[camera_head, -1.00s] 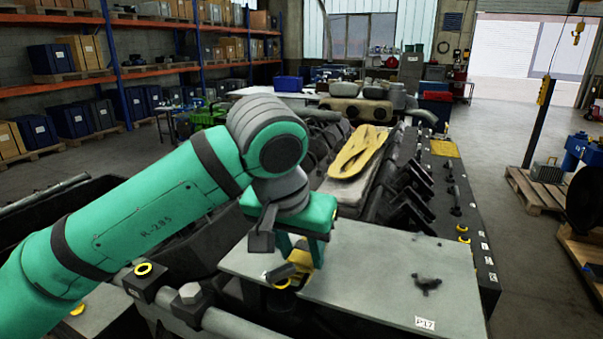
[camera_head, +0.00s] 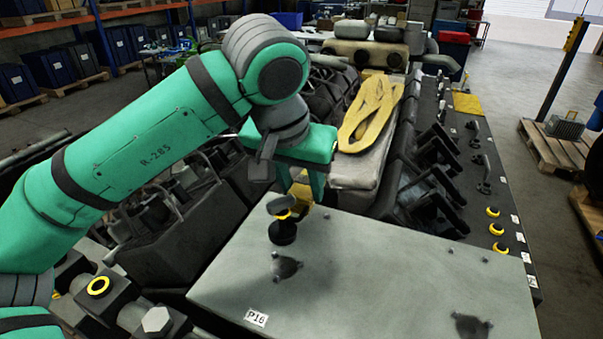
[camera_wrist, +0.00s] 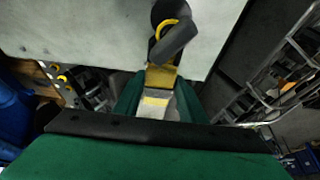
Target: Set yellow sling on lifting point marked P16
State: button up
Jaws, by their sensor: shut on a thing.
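A folded yellow sling (camera_head: 371,112) lies on a long pale grey pad behind the plate. My gripper (camera_head: 303,190) is shut on a small yellow piece with a dark bar (camera_wrist: 172,44), above the plate's back left corner. In the wrist view its fingers (camera_wrist: 158,96) close around the yellow part. A black post with a yellow ring (camera_head: 284,232) shows just below the dark bar; I cannot tell whether they touch. The label P16 (camera_head: 256,318) is on the plate's front edge. A dark fitting (camera_head: 287,267) lies on the plate behind it.
The grey plate (camera_head: 370,275) is mostly bare, with another dark fitting (camera_head: 472,326) at its front right. Dark engine parts (camera_head: 425,195) line its back right. Yellow rings (camera_head: 493,212) stand along the right edge. A pallet (camera_head: 560,145) is on the floor at right.

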jog(key=shift+f, duration=3.35)
jog(key=shift+s+a, duration=0.15)
jog(key=shift+s, duration=0.1)
jog(key=shift+w+f, duration=0.1)
jog(key=shift+f, duration=0.75)
jog(key=o, duration=1.2)
jog(key=shift+o, duration=0.8)
jog(key=v, duration=1.1)
jog(key=shift+f, duration=0.1)
